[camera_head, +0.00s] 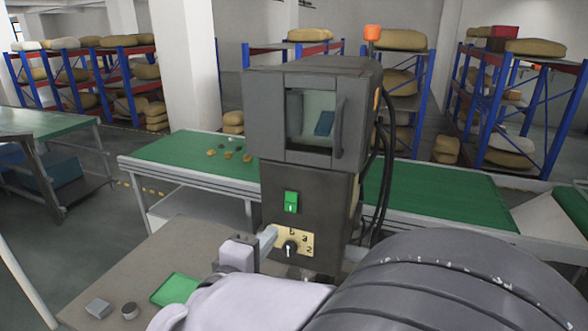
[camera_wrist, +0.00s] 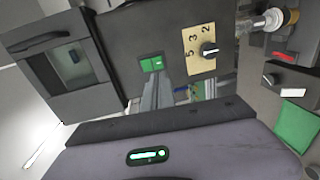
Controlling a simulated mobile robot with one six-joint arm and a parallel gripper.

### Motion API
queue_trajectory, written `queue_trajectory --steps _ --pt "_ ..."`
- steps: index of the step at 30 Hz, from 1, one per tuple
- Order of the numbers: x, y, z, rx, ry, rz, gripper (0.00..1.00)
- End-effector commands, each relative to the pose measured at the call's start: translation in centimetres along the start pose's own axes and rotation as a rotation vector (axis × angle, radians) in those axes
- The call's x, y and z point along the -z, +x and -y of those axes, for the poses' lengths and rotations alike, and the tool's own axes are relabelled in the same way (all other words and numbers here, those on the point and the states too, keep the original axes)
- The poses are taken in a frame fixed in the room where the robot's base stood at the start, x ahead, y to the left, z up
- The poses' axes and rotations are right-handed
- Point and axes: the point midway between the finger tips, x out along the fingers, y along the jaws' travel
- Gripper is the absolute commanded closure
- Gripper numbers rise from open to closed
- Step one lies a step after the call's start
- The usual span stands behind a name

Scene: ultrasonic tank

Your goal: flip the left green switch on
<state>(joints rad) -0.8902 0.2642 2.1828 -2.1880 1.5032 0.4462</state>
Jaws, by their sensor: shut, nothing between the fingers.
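A green rocker switch (camera_head: 291,202) is on the dark front panel of the grey machine, below its window door. It also shows in the wrist view (camera_wrist: 151,64). It is the only green switch I can make out on the panel. My gripper (camera_head: 271,232) is shut and empty, in front of the panel, below and left of the switch in the head view. In the wrist view my fingers (camera_wrist: 157,84) point at the panel close to the switch; I cannot tell whether they touch it.
A black knob (camera_head: 290,248) on a yellow numbered plate sits just below the switch. The machine's door handle (camera_head: 339,128) sticks out above. Black cables hang on its right side. A green pad (camera_head: 175,288), a metal block (camera_head: 98,307) and a small cylinder (camera_head: 130,311) lie on the front table.

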Motion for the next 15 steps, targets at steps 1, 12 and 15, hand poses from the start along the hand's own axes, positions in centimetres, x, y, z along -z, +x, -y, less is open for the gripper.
queue_trajectory --steps 1,12,15 --pt "-0.1 1.1 -0.1 -0.001 -0.001 0.004 1.00" --pt "0.0 7.9 -0.1 0.000 0.000 0.001 1.00" --pt "0.0 8.7 -0.1 0.000 0.000 0.000 1.00"
